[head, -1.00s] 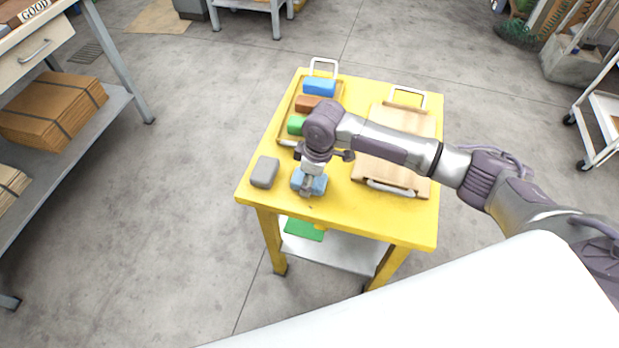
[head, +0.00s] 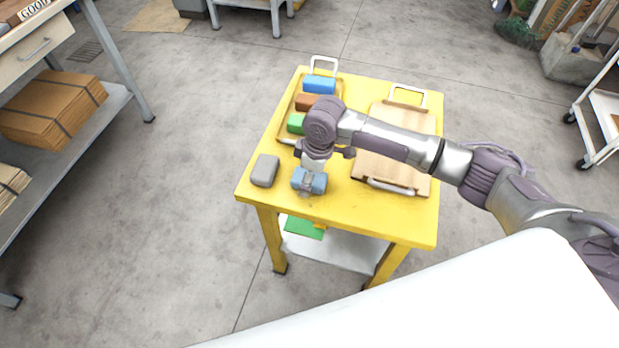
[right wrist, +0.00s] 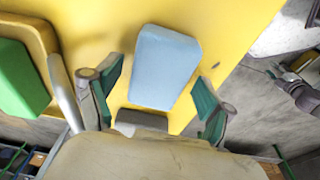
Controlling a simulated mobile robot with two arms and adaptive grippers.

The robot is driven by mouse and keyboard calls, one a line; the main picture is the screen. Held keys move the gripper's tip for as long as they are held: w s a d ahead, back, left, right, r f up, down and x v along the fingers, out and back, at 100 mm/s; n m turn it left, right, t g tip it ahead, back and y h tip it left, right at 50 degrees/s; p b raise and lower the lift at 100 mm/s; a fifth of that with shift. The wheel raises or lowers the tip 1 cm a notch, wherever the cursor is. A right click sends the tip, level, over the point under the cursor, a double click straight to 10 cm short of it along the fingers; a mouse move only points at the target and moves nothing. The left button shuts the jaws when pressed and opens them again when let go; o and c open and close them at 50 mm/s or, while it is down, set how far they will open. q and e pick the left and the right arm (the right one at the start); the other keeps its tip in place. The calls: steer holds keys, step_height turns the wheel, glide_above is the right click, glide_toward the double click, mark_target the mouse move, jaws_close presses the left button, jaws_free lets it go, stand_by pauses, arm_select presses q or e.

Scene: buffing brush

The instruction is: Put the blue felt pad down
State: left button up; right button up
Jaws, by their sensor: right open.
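The blue felt pad (head: 310,181) is a light blue block lying on the yellow table top (head: 340,212), near its front left part. It also shows in the right wrist view (right wrist: 165,62), resting on the yellow surface. My right gripper (head: 308,172) is just above the pad. In the right wrist view my right gripper's two green-lined fingers (right wrist: 160,84) stand apart, one on each side of the pad, with gaps to it. The gripper is open and holds nothing.
A grey block (head: 264,171) lies left of the pad. Behind is a tray (head: 283,119) with green (head: 296,123), brown (head: 308,103) and blue (head: 320,86) blocks. A wooden board (head: 365,168) with white handles is at right. The front strip of table is clear.

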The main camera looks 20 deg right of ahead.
mark_target(317, 178)
step_height(317, 178, up, 11)
steer(key=d, duration=0.1)
steer(key=shift+s+d+r+p, duration=0.2)
steer(key=shift+s+d+p, duration=0.05)
steer(key=shift+s+p, duration=0.2)
